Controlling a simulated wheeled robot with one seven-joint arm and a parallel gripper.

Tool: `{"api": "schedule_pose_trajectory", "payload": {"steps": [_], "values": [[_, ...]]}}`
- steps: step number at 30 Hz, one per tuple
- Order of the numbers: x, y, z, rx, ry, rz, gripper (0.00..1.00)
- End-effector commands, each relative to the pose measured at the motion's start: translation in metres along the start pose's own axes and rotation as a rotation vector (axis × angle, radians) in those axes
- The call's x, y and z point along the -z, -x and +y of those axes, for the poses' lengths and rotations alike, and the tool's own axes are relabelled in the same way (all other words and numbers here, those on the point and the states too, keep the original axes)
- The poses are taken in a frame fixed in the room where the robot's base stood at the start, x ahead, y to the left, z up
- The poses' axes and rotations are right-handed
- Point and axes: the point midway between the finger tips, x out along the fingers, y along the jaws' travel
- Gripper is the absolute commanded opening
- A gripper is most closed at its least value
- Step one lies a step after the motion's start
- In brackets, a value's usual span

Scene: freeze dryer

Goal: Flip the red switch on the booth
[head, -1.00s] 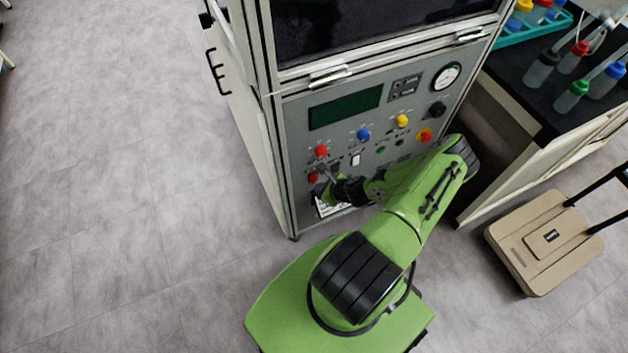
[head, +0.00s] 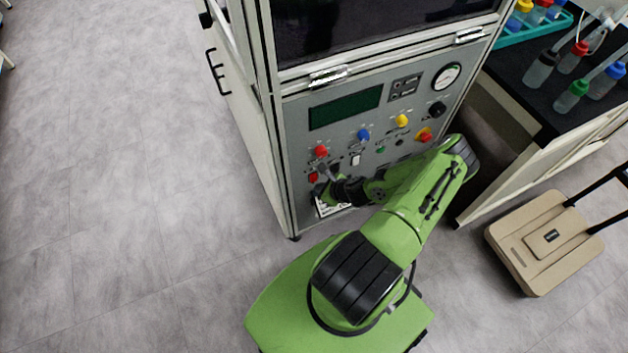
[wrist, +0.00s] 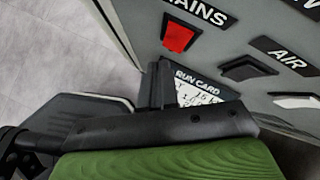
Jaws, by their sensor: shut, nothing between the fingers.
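The red switch (head: 313,177) is at the lower left of the booth's grey front panel (head: 293,128), below a red knob. In the wrist view the red switch (wrist: 180,34) is a rocker in a black frame beside a label of which "AINS" can be read. My gripper (head: 326,172) is at the panel, just right of the switch in the head view. In the wrist view my gripper's dark fingers (wrist: 160,84) are together and empty. Their tips are just below the switch in the picture; I cannot tell whether they touch the panel.
Red (head: 321,151), blue (head: 363,134) and yellow (head: 401,120) knobs and a white rocker (head: 355,159) are close by. A run card (wrist: 196,94) is below the switch. A bench with bottles and a beige cart (head: 545,240) stand right. The floor left is clear.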

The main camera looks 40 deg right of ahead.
Motion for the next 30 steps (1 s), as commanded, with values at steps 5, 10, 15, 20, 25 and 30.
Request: {"api": "schedule_pose_trajectory", "payload": {"steps": [5, 10, 15, 20, 25, 30], "values": [[-0.0025, -0.0028, -0.0022, 0.000, 0.001, 0.000, 0.00], [-0.0045, -0.0058, -0.0045, 0.000, 0.000, 0.000, 0.00], [-0.0043, -0.0058, -0.0044, 0.000, 0.000, 0.000, 0.00], [-0.0048, -0.0064, -0.0048, 0.000, 0.000, 0.000, 0.00], [-0.0059, -0.0079, -0.0059, 0.000, 0.001, 0.000, 0.00], [-0.0069, -0.0093, -0.0068, 0.000, 0.000, 0.000, 0.00]]}}
